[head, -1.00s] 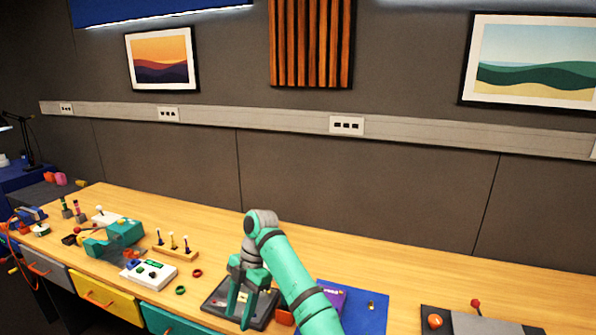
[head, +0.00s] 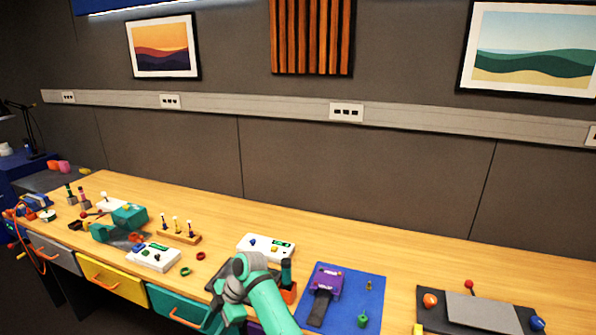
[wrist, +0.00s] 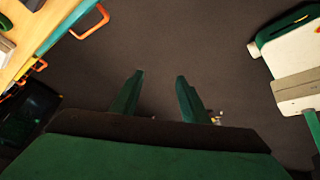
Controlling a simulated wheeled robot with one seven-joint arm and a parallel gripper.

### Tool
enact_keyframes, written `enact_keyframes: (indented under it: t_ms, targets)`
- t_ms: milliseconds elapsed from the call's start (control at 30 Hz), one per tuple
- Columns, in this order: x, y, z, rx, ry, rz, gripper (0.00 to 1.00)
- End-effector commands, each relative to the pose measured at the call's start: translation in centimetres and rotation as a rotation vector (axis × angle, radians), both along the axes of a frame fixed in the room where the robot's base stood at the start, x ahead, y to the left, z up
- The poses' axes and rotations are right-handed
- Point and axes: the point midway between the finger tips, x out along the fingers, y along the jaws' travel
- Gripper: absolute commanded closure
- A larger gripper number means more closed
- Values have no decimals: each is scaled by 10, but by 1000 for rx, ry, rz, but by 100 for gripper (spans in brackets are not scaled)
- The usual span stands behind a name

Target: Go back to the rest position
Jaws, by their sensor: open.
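My arm (head: 262,300) is folded in front of the bench's front edge in the head view, and it hides my gripper there. In the wrist view my gripper (wrist: 160,75) has its two green fingers apart with nothing between them. It points down at the dark floor, clear of the bench.
The wooden bench (head: 405,262) has drawers with orange handles (wrist: 92,22) close by at upper left in the wrist view. A white button box (head: 265,246), a blue mat (head: 372,290) and a grey-plated panel (head: 482,310) stand on it. Bare floor lies below my gripper.

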Motion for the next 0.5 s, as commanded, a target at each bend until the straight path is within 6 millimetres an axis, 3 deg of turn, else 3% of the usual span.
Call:
enact_keyframes:
  t_ms: [33, 200, 500]
  targets:
    - [-9, 13, -17, 33, 6, -39, 58]
    - [-28, 49, -56, 137, 14, -200, 58]
    - [-64, 86, -108, 310, 50, -513, 58]
